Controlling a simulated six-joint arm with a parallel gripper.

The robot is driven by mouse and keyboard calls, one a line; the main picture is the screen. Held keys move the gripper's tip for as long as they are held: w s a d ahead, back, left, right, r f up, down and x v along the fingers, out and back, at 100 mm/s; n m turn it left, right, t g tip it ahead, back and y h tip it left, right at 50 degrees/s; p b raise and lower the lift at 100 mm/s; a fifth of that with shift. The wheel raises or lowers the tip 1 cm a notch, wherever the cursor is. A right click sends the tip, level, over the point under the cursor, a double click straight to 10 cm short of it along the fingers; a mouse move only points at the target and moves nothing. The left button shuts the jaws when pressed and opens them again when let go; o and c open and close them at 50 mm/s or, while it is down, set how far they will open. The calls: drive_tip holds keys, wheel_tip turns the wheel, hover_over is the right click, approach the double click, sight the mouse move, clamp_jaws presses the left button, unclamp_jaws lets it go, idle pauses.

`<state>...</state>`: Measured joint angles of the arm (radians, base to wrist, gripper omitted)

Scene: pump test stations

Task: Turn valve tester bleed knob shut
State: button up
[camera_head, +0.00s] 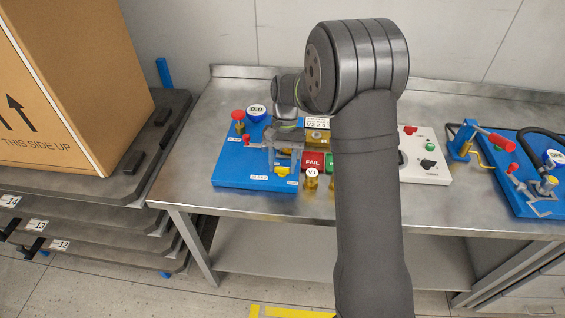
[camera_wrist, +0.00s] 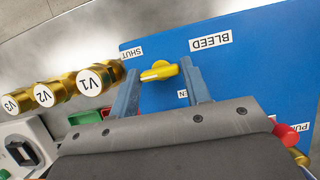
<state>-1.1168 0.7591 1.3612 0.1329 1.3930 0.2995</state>
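The valve tester is a blue panel (camera_head: 228,165) on the metal bench, left of my arm. Its yellow bleed knob (camera_wrist: 160,71) sits near the panel edge, by a BLEED label (camera_wrist: 210,40), a SHUT label (camera_wrist: 131,52) and a partly hidden label ending in EN (camera_wrist: 182,93). The knob also shows in the head view (camera_head: 282,171). My gripper (camera_wrist: 160,67) is open, one grey-blue finger on each side of the knob. The knob's long axis runs roughly from finger to finger. Small gaps seem to show at both ends; I cannot tell contact for sure.
Brass valves V1 (camera_wrist: 92,82), V2 (camera_wrist: 46,94) and V3 (camera_wrist: 14,103) stand close beside the left finger. Red knobs (camera_wrist: 287,134) are at the right. A white box (camera_head: 425,162) and another blue station (camera_head: 510,185) stand to the right. A cardboard box (camera_head: 75,80) stands at left.

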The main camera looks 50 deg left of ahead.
drive_tip(key=o, duration=0.3)
drive_tip(key=shift+o, duration=0.2)
drive_tip(key=shift+r, duration=0.1)
drive_tip(key=v, duration=1.7)
drive_tip(key=shift+a, duration=0.2)
drive_tip(key=x, duration=1.7)
drive_tip(key=shift+d, duration=0.2)
